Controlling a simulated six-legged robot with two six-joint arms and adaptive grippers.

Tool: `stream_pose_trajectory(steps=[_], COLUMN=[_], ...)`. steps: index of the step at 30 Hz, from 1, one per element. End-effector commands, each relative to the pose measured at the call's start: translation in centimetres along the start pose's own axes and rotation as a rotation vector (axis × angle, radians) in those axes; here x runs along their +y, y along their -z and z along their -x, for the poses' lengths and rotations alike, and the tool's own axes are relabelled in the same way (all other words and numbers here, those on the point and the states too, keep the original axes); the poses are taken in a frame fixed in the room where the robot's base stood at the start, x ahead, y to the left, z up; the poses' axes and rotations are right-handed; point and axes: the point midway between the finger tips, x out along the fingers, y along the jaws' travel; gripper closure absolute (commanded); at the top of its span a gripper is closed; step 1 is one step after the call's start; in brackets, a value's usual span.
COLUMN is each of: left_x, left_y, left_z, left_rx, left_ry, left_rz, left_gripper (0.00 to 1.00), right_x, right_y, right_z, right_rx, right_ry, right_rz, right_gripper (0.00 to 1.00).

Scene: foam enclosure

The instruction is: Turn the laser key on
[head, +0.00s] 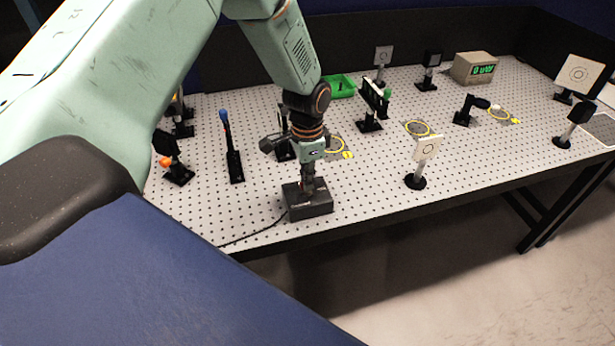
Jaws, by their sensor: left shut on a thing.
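A small dark box (318,207) with a cable sits at the front edge of the perforated optical table (260,222). My left gripper (308,188) points straight down onto the top of this box. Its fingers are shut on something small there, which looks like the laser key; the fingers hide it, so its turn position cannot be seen. My right gripper is not in the head view.
A green tray (341,87) and a beige meter with green digits (474,68) are at the back.

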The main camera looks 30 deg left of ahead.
Motion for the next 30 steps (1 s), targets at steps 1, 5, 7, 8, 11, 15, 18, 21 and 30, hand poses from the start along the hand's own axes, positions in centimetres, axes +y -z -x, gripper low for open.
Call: stream_pose_trajectory(steps=[1, 5, 7, 8, 11, 15, 18, 21, 30], left_x=[-0.01, -0.01, -0.01, -0.02, -0.02, -0.03, -0.04, -0.04, -0.03], left_y=[-0.05, -0.05, -0.04, -0.04, -0.04, -0.03, -0.03, -0.02, 0.0], left_z=[0.04, 0.05, 0.05, 0.05, 0.06, 0.06, 0.07, 0.06, 0.03], left_rx=[-0.001, -0.001, -0.001, -0.001, -0.001, -0.001, -0.001, -0.001, 0.0], left_ry=[-0.001, -0.001, 0.0, 0.0, 0.0, 0.0, 0.0, 0.0, 0.0], left_rz=[-0.011, -0.033, -0.038, -0.04, -0.042, -0.042, -0.041, -0.041, -0.04], left_gripper=[1.0, 1.0, 1.0, 1.0, 1.0, 1.0, 1.0, 0.85, 0.69], right_x=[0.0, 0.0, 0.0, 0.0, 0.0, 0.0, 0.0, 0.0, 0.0], right_y=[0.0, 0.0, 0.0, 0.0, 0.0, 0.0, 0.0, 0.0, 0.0], right_z=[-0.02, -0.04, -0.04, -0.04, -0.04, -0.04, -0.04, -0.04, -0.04], right_rx=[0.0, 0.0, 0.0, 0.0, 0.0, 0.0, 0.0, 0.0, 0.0], right_ry=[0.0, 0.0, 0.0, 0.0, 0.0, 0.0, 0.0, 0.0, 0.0], right_rz=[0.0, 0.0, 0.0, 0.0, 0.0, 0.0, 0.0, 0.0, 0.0], right_gripper=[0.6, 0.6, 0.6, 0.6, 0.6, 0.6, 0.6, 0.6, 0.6])
